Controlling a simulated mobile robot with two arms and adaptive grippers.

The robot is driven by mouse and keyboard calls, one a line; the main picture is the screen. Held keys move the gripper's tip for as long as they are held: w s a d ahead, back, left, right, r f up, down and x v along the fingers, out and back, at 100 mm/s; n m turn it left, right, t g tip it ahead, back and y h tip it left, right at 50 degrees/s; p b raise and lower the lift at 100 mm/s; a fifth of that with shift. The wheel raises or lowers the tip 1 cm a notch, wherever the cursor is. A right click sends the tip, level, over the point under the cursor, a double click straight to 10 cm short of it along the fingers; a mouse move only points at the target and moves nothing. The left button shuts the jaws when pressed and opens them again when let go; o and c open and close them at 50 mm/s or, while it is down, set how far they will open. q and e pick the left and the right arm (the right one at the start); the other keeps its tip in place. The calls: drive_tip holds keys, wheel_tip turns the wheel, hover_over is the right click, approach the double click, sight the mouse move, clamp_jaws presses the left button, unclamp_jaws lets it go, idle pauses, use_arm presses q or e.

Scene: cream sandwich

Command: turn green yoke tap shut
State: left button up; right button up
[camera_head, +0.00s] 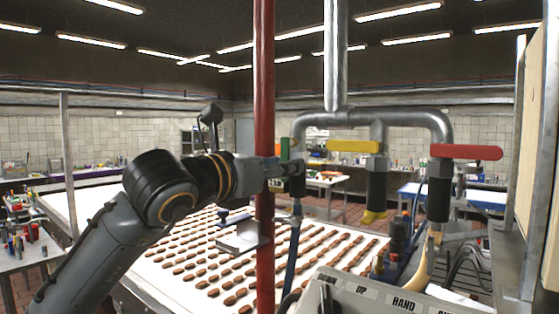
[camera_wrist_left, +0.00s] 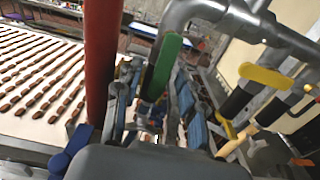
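The green yoke tap handle (camera_head: 284,148) shows as a small, narrow end on the left branch of the overhead pipe. In the left wrist view the green handle (camera_wrist_left: 163,66) is a long bar, its lower end between my finger linkages. My left gripper (camera_head: 277,170) is at this left branch, beside the red pole and just below the green handle. In the left wrist view the fingers of my left gripper (camera_wrist_left: 152,118) stand apart, on either side of the valve. I cannot tell whether they touch it. My right gripper is not in view.
A red vertical pole (camera_head: 264,90) stands close to my left gripper. A yellow handle (camera_head: 353,146) and a red handle (camera_head: 466,152) are on the other branches. A conveyor (camera_head: 180,292) with rows of brown pieces lies below. A control panel (camera_head: 385,296) is at the front.

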use_arm(q)
clamp_jaws()
